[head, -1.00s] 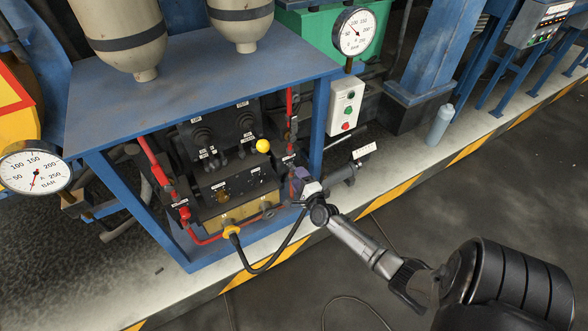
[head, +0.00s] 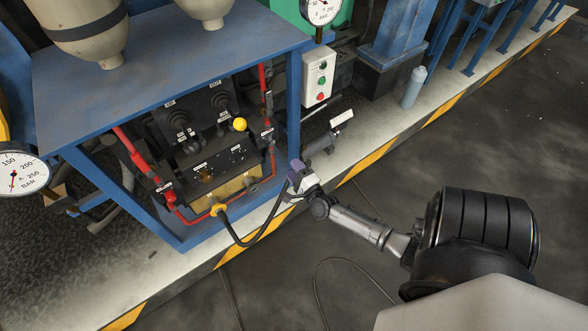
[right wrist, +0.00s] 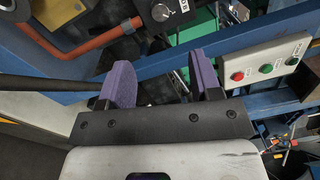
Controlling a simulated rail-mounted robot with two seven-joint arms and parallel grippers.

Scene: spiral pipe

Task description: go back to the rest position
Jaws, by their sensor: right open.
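My right gripper (head: 293,174) is at the front right of the blue-framed hydraulic unit in the head view, just outside its frame. In the right wrist view its two purple fingers (right wrist: 163,78) stand apart with nothing between them. A black hose (head: 243,243) with a yellow connector (head: 218,209) runs from the brass block (head: 236,188) in a loop towards this gripper. Its far end is hidden at the gripper. A dark tube (right wrist: 48,82) passes left of the fingers in the wrist view. My left gripper is in neither view.
The blue frame (head: 170,55) with a yellow-knobbed lever (head: 239,124) is left of the gripper. The dark floor (head: 480,130) to the right is mostly clear, with thin cables.

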